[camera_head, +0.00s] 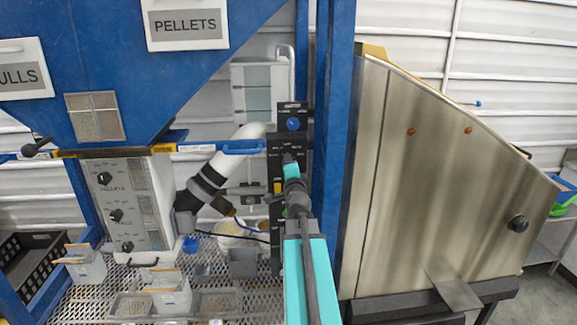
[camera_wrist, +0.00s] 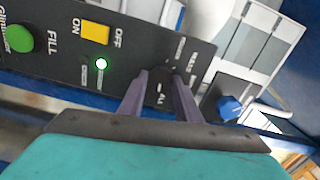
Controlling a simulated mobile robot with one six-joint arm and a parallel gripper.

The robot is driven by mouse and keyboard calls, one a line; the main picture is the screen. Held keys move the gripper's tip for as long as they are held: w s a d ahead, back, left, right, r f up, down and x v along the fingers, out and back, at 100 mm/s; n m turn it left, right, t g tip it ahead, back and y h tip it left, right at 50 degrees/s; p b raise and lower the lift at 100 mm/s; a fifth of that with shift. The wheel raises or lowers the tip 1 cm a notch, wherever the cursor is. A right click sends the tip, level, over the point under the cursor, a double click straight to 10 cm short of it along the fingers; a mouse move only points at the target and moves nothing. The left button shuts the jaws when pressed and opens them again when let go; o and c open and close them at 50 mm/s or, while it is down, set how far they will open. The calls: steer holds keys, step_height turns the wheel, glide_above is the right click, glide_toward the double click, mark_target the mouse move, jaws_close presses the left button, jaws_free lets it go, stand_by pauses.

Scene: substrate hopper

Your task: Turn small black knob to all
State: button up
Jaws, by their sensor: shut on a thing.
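A tall black control panel (camera_head: 273,160) stands beside the blue post. My gripper (camera_head: 288,158) reaches up to its upper middle part. In the wrist view, my gripper (camera_wrist: 162,80) has its two dark purple fingers on either side of the small black knob (camera_wrist: 165,80), shut on it. The knob is dark on the dark panel and partly hidden by the fingers, so I cannot read its exact pointing direction. Small white labels sit around it, one near the fingers seeming to read ALL.
The blue post (camera_head: 334,120) and steel hopper (camera_head: 440,170) stand close to the right of my arm.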

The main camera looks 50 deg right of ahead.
stand_by(0.4)
steer(key=o, duration=1.1)
steer(key=shift+c, duration=0.2)
